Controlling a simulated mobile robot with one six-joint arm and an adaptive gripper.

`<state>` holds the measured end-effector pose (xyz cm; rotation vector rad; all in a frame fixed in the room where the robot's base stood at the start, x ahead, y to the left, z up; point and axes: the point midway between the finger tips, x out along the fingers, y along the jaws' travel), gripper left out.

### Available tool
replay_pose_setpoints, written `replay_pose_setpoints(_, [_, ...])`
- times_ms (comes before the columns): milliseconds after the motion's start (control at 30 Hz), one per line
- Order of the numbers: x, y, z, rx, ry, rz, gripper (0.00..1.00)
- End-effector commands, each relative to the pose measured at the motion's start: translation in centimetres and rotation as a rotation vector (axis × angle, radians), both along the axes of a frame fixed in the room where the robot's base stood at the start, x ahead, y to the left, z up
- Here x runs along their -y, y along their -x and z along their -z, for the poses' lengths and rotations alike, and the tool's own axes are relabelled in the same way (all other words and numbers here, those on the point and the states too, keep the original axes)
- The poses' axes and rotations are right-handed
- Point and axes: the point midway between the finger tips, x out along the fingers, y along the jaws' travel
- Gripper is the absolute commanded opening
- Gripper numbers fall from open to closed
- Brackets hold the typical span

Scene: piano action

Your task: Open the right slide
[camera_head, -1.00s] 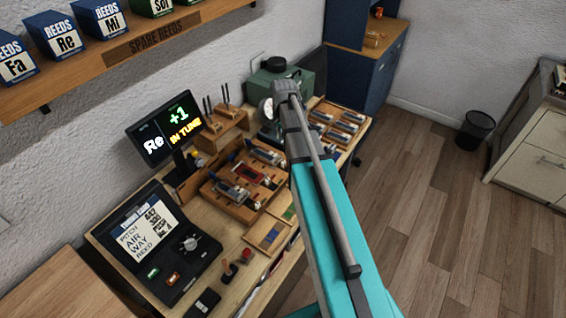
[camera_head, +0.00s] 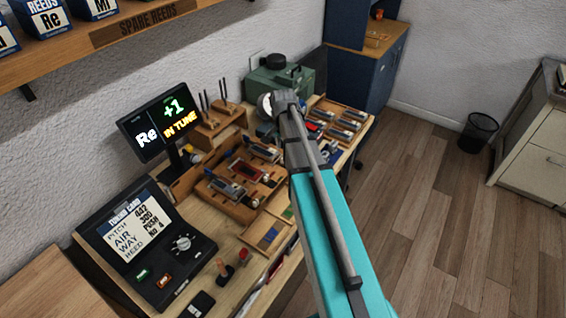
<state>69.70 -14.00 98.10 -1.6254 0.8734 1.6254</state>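My teal and grey arm reaches up the middle of the view over the bench, its far end near the back of the bench. My gripper's fingers do not show; the far end of the arm hides them or they are out of sight. A wooden stand (camera_head: 212,204) left of the arm holds several small silver and dark devices and a red piece (camera_head: 246,170). A wooden tray (camera_head: 322,103) right of the arm's end holds several similar silver pieces. I cannot tell which part is the right slide, or whether it is open.
A tuner screen (camera_head: 160,124), a console (camera_head: 148,243) and a green machine (camera_head: 287,80) stand on the bench. A small divided tray (camera_head: 268,234) lies at the front. A shelf (camera_head: 150,22) hangs above. A bin (camera_head: 478,133) and open floor are at right.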

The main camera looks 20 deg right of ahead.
Motion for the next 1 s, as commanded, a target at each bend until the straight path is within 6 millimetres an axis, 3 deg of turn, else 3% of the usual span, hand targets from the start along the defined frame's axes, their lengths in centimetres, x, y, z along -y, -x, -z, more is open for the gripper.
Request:
replay_pose_setpoints(600, [-0.1, 0.0, 5.1, 0.0, 0.0, -0.001, 0.34])
replay_pose_setpoints(1000, [-0.1, 0.0, 6.2, 0.0, 0.0, -0.002, 0.34])
